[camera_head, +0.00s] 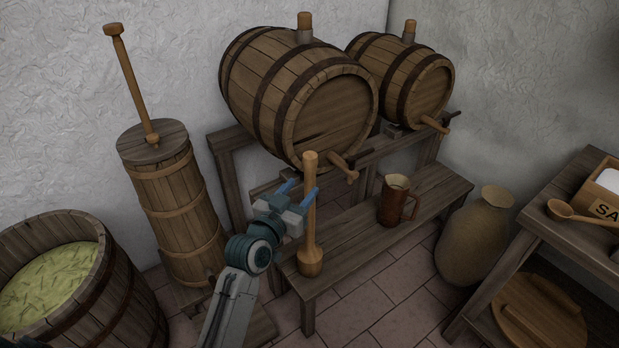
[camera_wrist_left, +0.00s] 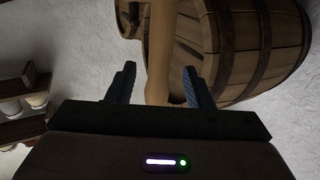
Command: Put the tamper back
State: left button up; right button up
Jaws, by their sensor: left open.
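The tamper (camera_head: 310,215) is a wooden pole with a wider foot, standing upright on the left end of the low bench (camera_head: 345,232). My left gripper (camera_head: 299,190) is at the upper part of its shaft, with its blue fingers open on either side of it. In the left wrist view the shaft (camera_wrist_left: 158,50) runs between the two open fingers (camera_wrist_left: 158,85), with gaps on both sides. My right gripper is in neither view.
A mug (camera_head: 394,200) stands on the bench to the right of the tamper. Two barrels (camera_head: 335,115) lie on a rack behind. A churn (camera_head: 180,205) and an open tub of shredded greens (camera_head: 130,290) stand left. A clay jar (camera_head: 475,240) and a side table (camera_head: 545,215) are right.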

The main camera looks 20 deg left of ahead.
pick_arm(q)
jog(key=s+a+f+g, duration=0.1)
jog(key=s+f+g, duration=0.1)
jog(key=s+f, duration=0.3)
jog(key=s+a+f+n+g+y, duration=0.1)
jog(key=s+f+g, duration=0.2)
jog(key=s, duration=1.1)
jog(key=s+f+n+g, duration=0.1)
jog(key=s+f+g, duration=0.2)
jog(key=s+f, duration=0.4)
jog(key=s, duration=0.3)
jog(key=shift+a+f+y, duration=0.35)
jog(key=shift+a+y, duration=0.05)
